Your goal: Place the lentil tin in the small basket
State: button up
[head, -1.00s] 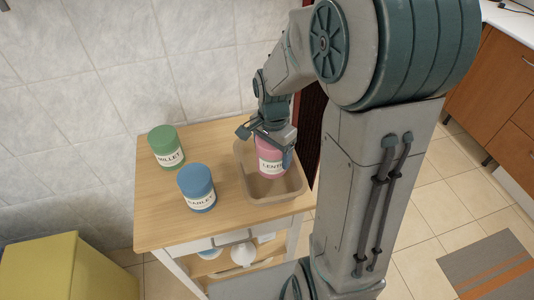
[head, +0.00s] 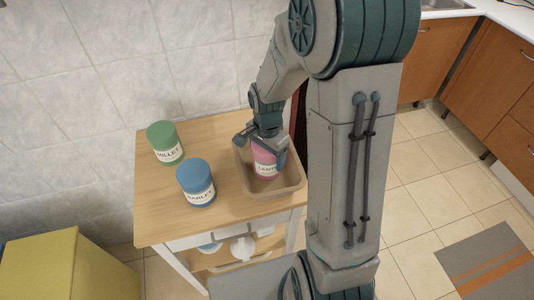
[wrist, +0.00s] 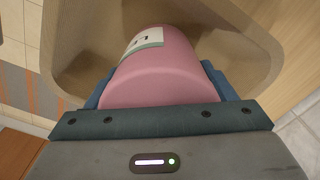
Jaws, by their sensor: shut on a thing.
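The pink lentil tin (head: 264,163) stands inside the small tan basket (head: 278,193) on the wooden table. Its label reads "LENT" in the head view, with the rest hidden. My gripper (head: 266,146) reaches down from above and is shut on the lentil tin. In the wrist view the tin (wrist: 160,75) fills the space between my fingers, with the basket wall (wrist: 245,62) around it. I cannot tell whether the tin's base touches the basket floor.
A green millet tin (head: 165,143) and a blue barley tin (head: 196,183) stand on the table (head: 170,220) left of the basket. A yellow box (head: 75,270) is at the lower left. A tiled wall is behind.

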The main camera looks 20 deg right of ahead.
jog(key=o, duration=1.3)
jog(key=shift+c, duration=0.2)
jog(key=shift+r, duration=0.1)
notch_tip(320, 180, up, 12)
jog(key=shift+f, duration=0.15)
jog(key=shift+s+r, duration=0.1)
jog(key=shift+r, duration=0.2)
jog(key=s+r+n+t, duration=0.3)
jog(key=s+r+n, duration=0.1)
jog(key=s+n, duration=0.8)
jog(key=shift+s, duration=1.2)
jog(key=shift+a, duration=0.1)
